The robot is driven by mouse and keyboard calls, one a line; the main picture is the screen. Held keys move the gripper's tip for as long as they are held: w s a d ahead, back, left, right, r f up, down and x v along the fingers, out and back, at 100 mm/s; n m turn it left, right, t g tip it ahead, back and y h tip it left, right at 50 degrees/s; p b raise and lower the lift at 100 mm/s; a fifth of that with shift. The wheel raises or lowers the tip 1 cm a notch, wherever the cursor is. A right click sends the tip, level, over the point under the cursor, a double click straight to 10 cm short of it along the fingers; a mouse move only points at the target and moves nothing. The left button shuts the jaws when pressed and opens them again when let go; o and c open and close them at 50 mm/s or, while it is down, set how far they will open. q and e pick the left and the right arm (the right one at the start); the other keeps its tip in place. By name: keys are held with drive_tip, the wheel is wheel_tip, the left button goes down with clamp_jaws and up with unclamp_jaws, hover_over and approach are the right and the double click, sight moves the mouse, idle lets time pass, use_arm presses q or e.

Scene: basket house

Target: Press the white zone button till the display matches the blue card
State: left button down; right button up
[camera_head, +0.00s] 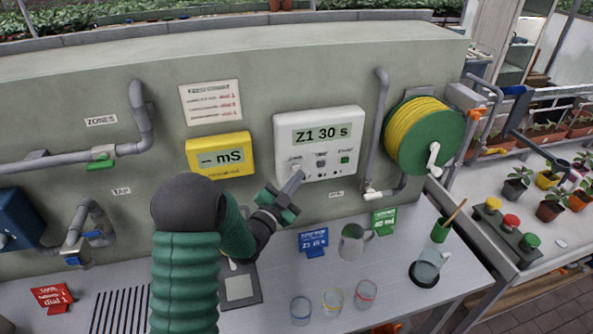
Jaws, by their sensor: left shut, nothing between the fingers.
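A white control box (347,168) is mounted on the grey-green wall. Its display (321,134) reads "Z1 30 s". A row of small buttons sits below the display; the leftmost, labelled zone button (295,161) is partly hidden by my gripper. My left gripper (298,175) is shut and empty, its fingertips at or just below that button; I cannot tell whether they touch it. The blue card (313,240) stands on the bench below the box. Its text ends in "15 s"; its zone digit is too small to read surely. My right gripper is out of view.
A yellow meter (219,154) hangs left of the box and a yellow hose reel (424,135) right of it. A green card (383,222), a grey mug (354,242) and several glasses (332,301) stand on the bench. A red card (52,298) is at far left.

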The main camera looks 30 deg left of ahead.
use_arm(q)
drive_tip(key=shift+s+d, duration=0.2)
drive_tip(key=shift+d, duration=0.1)
drive_tip(key=shift+s+d+b, duration=0.55)
drive_tip(key=shift+s+d, duration=1.1)
drive_tip(key=shift+d, duration=0.2)
drive_tip(key=s+d+f+n+g, duration=0.45)
drive_tip(key=d+f+g, duration=0.4)
drive_tip(key=f, duration=0.25)
drive_tip(key=s+d+f+n+g, duration=0.1)
drive_tip(key=s+d+f+g, duration=0.1)
drive_tip(key=s, duration=0.6)
drive_tip(key=s+d+f+n+g+h, duration=0.1)
drive_tip(key=s+d+f+g, duration=0.2)
drive_tip(key=s+g, duration=0.3)
drive_tip(key=s+d, duration=0.1)
drive_tip(key=s, duration=0.2)
drive_tip(key=shift+s+d, duration=0.15)
drive_tip(key=shift+d, duration=0.25)
